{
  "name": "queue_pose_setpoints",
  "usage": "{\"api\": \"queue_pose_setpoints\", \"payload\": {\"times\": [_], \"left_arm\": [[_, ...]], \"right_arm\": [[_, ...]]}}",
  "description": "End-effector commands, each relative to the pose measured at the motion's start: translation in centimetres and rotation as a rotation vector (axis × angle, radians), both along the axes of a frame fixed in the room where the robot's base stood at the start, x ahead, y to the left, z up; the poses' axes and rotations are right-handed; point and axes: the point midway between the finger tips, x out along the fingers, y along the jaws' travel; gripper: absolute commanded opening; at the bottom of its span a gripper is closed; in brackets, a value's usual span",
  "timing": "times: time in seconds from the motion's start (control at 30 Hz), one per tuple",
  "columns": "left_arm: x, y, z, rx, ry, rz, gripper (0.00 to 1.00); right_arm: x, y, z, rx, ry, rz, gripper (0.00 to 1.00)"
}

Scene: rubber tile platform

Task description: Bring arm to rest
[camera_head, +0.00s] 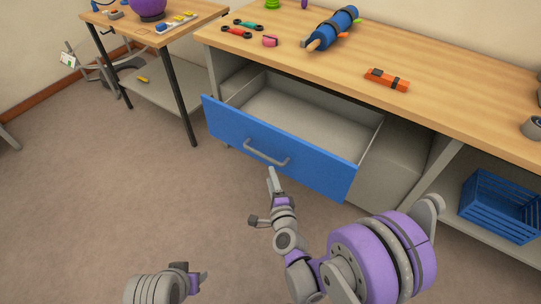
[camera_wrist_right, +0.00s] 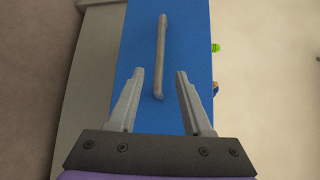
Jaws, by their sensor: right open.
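My right gripper (camera_head: 271,180) is in front of the open drawer, just below and beside its handle (camera_head: 266,153) in the head view. In the right wrist view, the gripper (camera_wrist_right: 158,88) is open and empty, its two fingers apart. The grey handle (camera_wrist_right: 161,55) appears beyond and between the fingertips there, not clasped. The blue drawer front (camera_head: 290,160) also fills the middle of the wrist view (camera_wrist_right: 190,30). My left gripper (camera_head: 199,276) shows small at the bottom of the head view; its jaws are too unclear to judge.
The drawer is pulled out and its visible inside (camera_head: 310,115) looks empty. The wooden workbench (camera_head: 455,105) carries a blue tool (camera_head: 335,30) and an orange item (camera_head: 386,79). A blue crate (camera_head: 500,205) is on the lower shelf. A side table (camera_head: 190,15) stands left; carpet at left is free.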

Motion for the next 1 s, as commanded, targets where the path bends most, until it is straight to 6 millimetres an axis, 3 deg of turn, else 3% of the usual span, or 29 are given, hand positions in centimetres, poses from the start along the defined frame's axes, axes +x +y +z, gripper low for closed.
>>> {"api": "queue_pose_setpoints", "payload": {"times": [0.27, 0.47, 0.67, 1.0], "left_arm": [[0.0, 0.0, 0.0, 0.000, 0.000, 0.000, 0.50], [0.0, 0.0, 0.0, 0.000, 0.000, 0.000, 0.50], [0.0, 0.0, 0.0, 0.000, 0.000, 0.000, 0.50], [0.0, 0.0, 0.0, 0.000, 0.000, 0.000, 0.50]], "right_arm": [[-0.1, 0.0, 0.4, -0.027, 0.004, 0.015, 0.50], [-1.6, -0.6, 3.0, -0.275, 0.050, 0.153, 0.50], [-6.3, -2.7, 4.5, -0.650, 0.154, 0.368, 0.50], [-18.5, -9.5, 3.6, -1.179, 0.415, 0.722, 0.50]]}}
